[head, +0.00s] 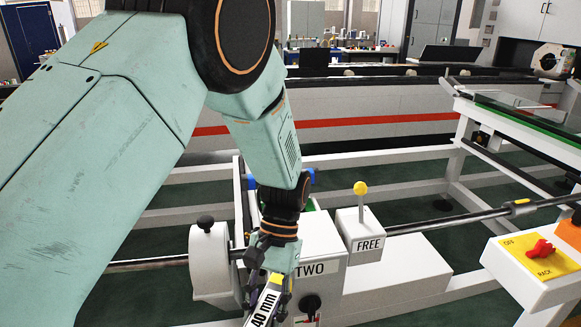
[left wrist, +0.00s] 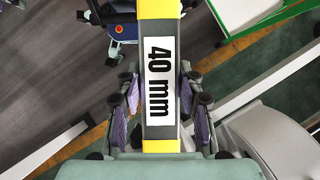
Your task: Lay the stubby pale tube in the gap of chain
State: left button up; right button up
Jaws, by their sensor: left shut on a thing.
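My left gripper (head: 266,300) is low in the head view, in front of the white box marked TWO. It is shut on a dark bar (left wrist: 172,12) with yellow bands and a white "40 mm" label. In the left wrist view, the bar runs between the fingers of the left gripper (left wrist: 160,105) and out past the top edge. In the head view, the bar's label (head: 265,307) shows at the bottom edge. I cannot make out a stubby pale tube or a gap of chain in either view. My right gripper is not in view.
The white box marked TWO (head: 325,245) has a dark knob. Beside it stands the FREE box (head: 361,236) with a yellow-topped lever. A white disc (head: 208,262) sits on a long dark shaft. A yellow panel (head: 535,255) with a red switch is at right. White frame rails cross behind.

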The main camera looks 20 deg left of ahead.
pick_arm(q)
jog(key=r+p, duration=0.2)
jog(key=r, duration=0.1)
jog(key=r+p, duration=0.5)
jog(key=r, duration=0.1)
jog(key=shift+s+d+r+p, duration=0.1)
jog(key=shift+s+p, duration=0.15)
jog(key=shift+p, duration=0.05)
jog(key=shift+w+r+p, duration=0.2)
jog(key=shift+r+p, duration=0.4)
jog(key=shift+p, duration=0.15)
jog(key=w+a+f+m+t+y, duration=0.2)
jog(key=w+a+m+y, duration=0.3)
jog(key=a+m, duration=0.3)
jog(key=m+t, duration=0.1)
jog(key=m, duration=0.2)
jog(key=shift+a+f+m, duration=0.25)
jog(key=shift+m, duration=0.15)
